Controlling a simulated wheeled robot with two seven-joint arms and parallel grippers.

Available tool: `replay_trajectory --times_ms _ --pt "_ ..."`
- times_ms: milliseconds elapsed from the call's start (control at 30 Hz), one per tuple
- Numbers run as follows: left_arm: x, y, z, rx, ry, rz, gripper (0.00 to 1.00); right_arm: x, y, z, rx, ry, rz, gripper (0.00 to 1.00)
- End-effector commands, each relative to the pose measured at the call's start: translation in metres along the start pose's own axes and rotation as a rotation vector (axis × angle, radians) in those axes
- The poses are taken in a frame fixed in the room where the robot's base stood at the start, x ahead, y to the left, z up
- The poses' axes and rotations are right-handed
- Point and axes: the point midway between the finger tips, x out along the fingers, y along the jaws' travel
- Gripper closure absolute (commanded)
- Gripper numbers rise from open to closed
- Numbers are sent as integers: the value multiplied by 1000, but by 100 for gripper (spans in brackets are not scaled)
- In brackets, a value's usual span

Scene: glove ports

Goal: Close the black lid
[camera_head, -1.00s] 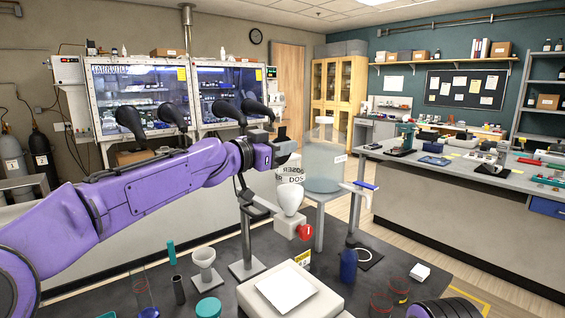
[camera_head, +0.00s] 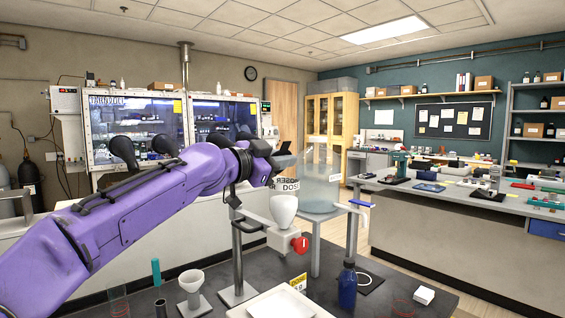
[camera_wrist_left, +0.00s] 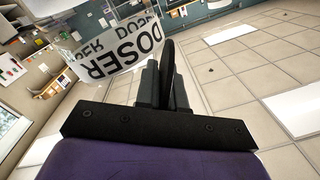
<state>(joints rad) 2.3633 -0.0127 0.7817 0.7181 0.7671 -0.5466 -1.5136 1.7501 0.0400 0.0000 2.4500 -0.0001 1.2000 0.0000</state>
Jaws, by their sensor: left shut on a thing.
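The doser stands on the dark bench, with a clear hopper marked DOSER (camera_head: 286,186), a white funnel (camera_head: 284,210) and a red knob (camera_head: 299,244). My left gripper (camera_head: 272,164) is at the hopper's top. In the left wrist view the gripper (camera_wrist_left: 166,88) is shut on the thin black lid (camera_wrist_left: 168,62), seen edge-on between the fingers. The hopper label (camera_wrist_left: 120,50) is just left of the lid there. The head view shows a small dark piece at the gripper; the lid's exact angle and contact with the hopper rim are unclear. My right gripper is not in view.
A white funnel on a stand (camera_head: 192,284), a blue bottle (camera_head: 347,286), a white tray (camera_head: 290,302) and a ring stand (camera_head: 353,235) are around the doser. A large clear vessel (camera_head: 322,190) is behind it. The glove box (camera_head: 140,125) is at the back left.

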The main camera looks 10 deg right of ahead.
Motion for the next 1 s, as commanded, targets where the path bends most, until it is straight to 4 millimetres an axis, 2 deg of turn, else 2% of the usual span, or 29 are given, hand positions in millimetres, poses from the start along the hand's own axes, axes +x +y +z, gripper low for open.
replay_trajectory --times_ms 200,233,267,300,600,667,833,1000 --pt "0 0 -1 0 1 -1 100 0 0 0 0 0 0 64" --pt "0 0 -1 0 1 -1 85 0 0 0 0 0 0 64" --pt "0 0 0 0 1 -1 75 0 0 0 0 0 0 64" --pt "0 0 0 -1 1 -1 70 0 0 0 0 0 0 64" --pt "-3 0 1 -1 0 -2 70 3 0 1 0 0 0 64" --pt "-10 0 4 -1 0 -3 70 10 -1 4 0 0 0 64" --pt "-49 2 7 -1 2 -4 70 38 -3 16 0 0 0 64" --pt "-86 2 4 -1 2 -2 70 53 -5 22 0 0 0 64"
